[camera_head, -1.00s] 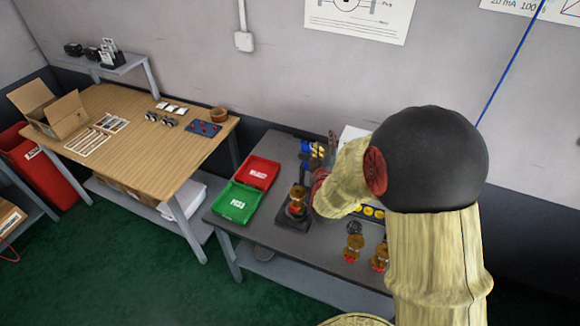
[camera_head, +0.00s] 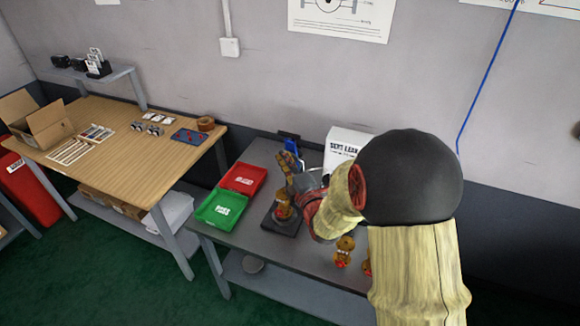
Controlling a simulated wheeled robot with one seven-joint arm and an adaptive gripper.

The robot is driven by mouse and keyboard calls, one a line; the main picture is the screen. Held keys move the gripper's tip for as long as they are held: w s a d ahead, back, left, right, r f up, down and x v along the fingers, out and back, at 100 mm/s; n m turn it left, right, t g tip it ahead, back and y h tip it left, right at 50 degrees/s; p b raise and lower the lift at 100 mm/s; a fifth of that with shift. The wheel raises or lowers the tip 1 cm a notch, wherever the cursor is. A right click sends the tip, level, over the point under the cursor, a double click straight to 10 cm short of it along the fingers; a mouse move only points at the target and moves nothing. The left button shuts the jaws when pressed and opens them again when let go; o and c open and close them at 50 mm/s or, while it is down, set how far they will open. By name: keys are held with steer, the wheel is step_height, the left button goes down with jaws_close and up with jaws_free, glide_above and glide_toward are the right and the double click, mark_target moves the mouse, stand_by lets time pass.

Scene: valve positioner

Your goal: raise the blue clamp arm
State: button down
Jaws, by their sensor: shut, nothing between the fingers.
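A brass-coloured valve part (camera_head: 283,206) stands on a dark base plate (camera_head: 281,224) on the grey bench. A small blue piece (camera_head: 291,145), likely the blue clamp arm, shows just behind and above my gripper. It looks roughly upright, but its lower end and pivot are hidden. My own forearm hides the right part of the fixture.
A red tray (camera_head: 244,179) and a green tray (camera_head: 222,209) lie left of the base plate. A white box (camera_head: 345,146) stands at the back. More brass parts (camera_head: 344,252) stand at the front right. A wooden table (camera_head: 130,165) is further left.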

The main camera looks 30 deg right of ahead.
steer(key=w+d, duration=0.1)
steer(key=w, duration=0.1)
steer(key=w+d, duration=0.2)
steer(key=w, duration=0.1)
steer(key=shift+w+d+r, duration=0.25)
steer(key=shift+w, duration=0.05)
steer(key=shift+w+d+r+m, duration=0.4)
steer(key=shift+w+d, duration=0.1)
steer(key=shift+d, duration=0.15)
